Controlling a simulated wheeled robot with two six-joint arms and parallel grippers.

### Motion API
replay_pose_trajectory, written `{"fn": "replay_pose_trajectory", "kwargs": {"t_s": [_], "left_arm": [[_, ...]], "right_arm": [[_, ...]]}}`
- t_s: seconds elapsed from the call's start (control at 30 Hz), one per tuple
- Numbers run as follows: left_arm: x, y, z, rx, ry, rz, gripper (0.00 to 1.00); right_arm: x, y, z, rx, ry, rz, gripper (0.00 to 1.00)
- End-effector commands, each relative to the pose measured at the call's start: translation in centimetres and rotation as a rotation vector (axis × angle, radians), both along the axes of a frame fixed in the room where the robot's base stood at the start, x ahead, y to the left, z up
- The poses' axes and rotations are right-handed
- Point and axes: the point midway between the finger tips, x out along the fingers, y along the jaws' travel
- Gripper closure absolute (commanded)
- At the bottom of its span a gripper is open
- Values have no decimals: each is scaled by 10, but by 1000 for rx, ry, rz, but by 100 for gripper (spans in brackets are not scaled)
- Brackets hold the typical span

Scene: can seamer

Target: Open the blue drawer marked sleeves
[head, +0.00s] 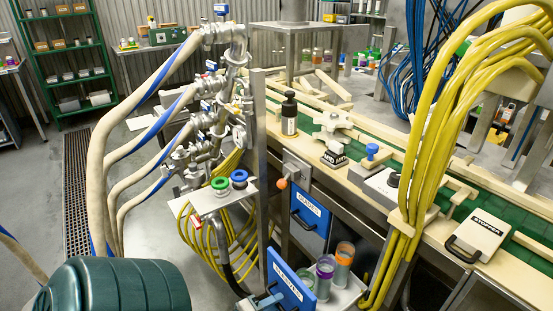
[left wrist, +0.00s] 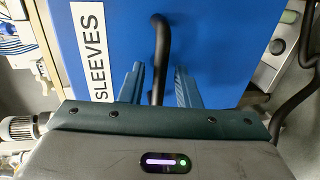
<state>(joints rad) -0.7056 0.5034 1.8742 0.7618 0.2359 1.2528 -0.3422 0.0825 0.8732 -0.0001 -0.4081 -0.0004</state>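The blue drawer marked SLEEVES (head: 292,278) is at the bottom middle of the head view. It stands pulled out, with sleeves (head: 325,274) with coloured rims showing in its tray behind the front. In the left wrist view its blue front (left wrist: 225,40) and white SLEEVES label (left wrist: 92,50) fill the upper part. My left gripper (left wrist: 160,66) is at the front, its fingers on both sides of the dark handle (left wrist: 160,35). Small gaps show between the fingers and the handle. My right gripper is not in view.
Another blue drawer (head: 309,217) is shut, above and behind the sleeves drawer. A small stand with green and dark-blue ringed items (head: 221,184) is to the left, near hoses. Thick yellow cables (head: 432,130) hang at right. The conveyor (head: 455,185) runs above the drawers.

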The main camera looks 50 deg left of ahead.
Motion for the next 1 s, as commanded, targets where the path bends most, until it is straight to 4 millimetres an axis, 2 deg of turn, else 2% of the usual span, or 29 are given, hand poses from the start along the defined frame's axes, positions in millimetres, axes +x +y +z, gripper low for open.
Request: {"fn": "replay_pose_trajectory", "kwargs": {"t_s": [0.27,0.5,0.67,1.0], "left_arm": [[-53,4,10,-1,6,-1,70],[-84,6,16,-1,5,-1,70],[-91,7,18,-2,3,0,70],[-91,7,19,-2,2,0,70]], "right_arm": [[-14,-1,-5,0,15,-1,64],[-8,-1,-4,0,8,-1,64],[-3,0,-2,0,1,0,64],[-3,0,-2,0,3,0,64]]}}
